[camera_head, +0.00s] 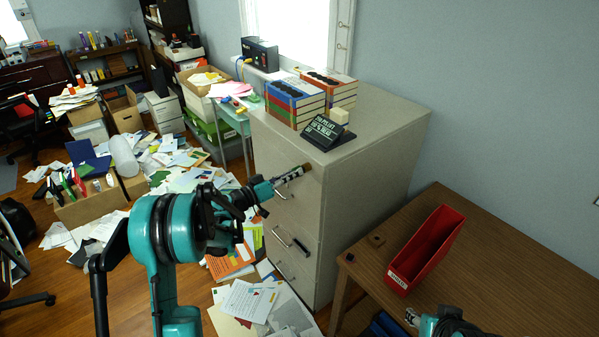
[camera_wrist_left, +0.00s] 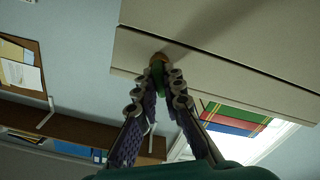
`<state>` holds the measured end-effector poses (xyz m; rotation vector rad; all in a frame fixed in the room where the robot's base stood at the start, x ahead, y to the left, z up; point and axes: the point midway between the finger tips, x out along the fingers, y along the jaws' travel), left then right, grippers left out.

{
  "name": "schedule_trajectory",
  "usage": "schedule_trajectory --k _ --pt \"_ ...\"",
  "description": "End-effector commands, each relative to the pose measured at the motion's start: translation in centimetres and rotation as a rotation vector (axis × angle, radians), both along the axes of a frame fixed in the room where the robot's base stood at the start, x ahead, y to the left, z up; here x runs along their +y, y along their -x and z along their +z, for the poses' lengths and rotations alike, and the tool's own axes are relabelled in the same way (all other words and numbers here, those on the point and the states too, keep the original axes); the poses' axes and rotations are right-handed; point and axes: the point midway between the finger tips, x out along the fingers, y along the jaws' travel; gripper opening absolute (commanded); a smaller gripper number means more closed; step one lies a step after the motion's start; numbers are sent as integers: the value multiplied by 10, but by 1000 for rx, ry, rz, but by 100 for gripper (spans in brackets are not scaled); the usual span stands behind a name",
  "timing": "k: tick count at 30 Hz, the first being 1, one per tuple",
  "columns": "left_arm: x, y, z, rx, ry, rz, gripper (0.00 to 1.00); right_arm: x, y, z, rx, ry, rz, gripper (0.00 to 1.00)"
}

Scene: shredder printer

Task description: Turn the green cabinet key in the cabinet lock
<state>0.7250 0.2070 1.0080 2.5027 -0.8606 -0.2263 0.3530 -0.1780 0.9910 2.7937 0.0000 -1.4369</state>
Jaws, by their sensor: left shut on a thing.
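The beige filing cabinet (camera_head: 362,190) stands in the middle of the head view, with several drawers on its front. My left gripper (camera_head: 292,175) reaches the upper front of the cabinet, close to its top right corner. In the left wrist view my left gripper (camera_wrist_left: 158,82) is shut on the green key (camera_wrist_left: 158,77). The key is mostly hidden between the fingers. Its far end meets a small brownish round part, seemingly the lock (camera_wrist_left: 160,58), at the cabinet face (camera_wrist_left: 225,68). I cannot tell how far the key is turned. Part of my right gripper (camera_head: 413,317) shows at the bottom edge.
Several coloured books (camera_head: 295,103) and a black sign (camera_head: 325,132) stand on the cabinet top. A brown desk (camera_head: 480,275) with a red file holder (camera_head: 425,250) is at the right. Papers and boxes cover the floor at the left.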

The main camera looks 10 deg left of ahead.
Motion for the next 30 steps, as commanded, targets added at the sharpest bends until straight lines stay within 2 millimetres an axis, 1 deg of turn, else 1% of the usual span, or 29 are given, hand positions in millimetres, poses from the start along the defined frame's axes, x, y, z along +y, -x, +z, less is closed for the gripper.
schedule_trajectory --k 8,9,11,12,18,19,20,30 --pt "0 0 -1 -146 -187 0 0 0 0 -9 0 0 0 40" --pt "0 0 -1 -148 -190 0 13 0 0 -8 0 0 0 40" --pt "0 0 0 -147 -188 0 29 0 0 -7 0 0 0 40" --pt "0 0 0 -146 -188 0 32 0 0 -7 0 0 0 40" --pt "0 0 0 -145 -186 0 32 0 0 -7 0 0 0 40" --pt "0 0 0 -145 -186 0 40 0 0 -7 0 0 0 40" --pt "0 0 0 -145 -186 0 46 0 0 -7 0 0 0 40" --pt "1 1 0 -145 -185 0 46 0 0 -8 0 0 0 40"
